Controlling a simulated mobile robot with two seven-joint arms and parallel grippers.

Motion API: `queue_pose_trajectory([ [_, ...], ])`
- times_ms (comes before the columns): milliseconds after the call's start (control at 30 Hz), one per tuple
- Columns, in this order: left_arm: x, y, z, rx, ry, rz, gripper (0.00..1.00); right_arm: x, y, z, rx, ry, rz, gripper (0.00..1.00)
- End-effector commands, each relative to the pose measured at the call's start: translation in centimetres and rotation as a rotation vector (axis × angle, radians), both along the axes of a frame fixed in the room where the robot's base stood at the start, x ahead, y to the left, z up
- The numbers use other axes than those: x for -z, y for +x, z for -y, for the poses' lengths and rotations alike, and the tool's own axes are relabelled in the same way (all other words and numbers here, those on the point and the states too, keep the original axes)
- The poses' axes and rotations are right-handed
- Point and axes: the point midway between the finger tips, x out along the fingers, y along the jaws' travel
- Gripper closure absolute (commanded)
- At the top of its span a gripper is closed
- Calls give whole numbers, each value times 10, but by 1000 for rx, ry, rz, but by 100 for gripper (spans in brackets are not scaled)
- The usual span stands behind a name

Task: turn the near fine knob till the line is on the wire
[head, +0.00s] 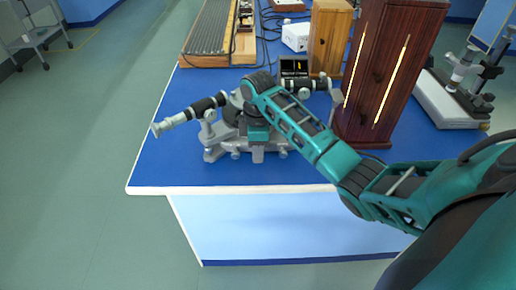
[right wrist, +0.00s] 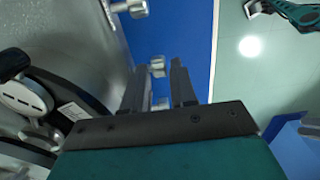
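The spectrometer (head: 224,136), grey with black tubes, stands on the blue bench in the head view. My right arm reaches over it from the right, and my right gripper (head: 258,140) points down at its near side; its fingertips are unclear there. In the right wrist view my right gripper (right wrist: 160,72) has its two dark fingers apart. A small silver knob (right wrist: 157,62) shows in line with the gap, near the fingertips; I cannot tell whether they touch it. A small black display (head: 294,66) behind the spectrometer shows a short yellow line; its wire is too small to make out. My left gripper is not seen.
A tall dark wooden case (head: 372,128) with glowing slits stands right of the spectrometer. A lighter wooden box (head: 328,38) and a white box (head: 296,37) stand behind. Another silver knob (right wrist: 138,9) shows at the wrist view's top. The bench's front left corner is clear.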

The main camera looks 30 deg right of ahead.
Motion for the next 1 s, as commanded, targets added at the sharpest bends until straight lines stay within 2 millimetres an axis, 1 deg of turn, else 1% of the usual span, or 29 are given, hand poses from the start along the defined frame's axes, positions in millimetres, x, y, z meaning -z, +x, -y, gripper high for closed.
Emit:
queue_pose_trajectory([
  [133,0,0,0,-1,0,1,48,0,0,0,0,1,-1,74],
  [400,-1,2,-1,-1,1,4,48,0,0,0,0,1,-1,100],
  [767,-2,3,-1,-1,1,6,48,0,-1,1,1,14,6,100],
  [1000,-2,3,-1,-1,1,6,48,0,-3,4,1,96,56,100],
])
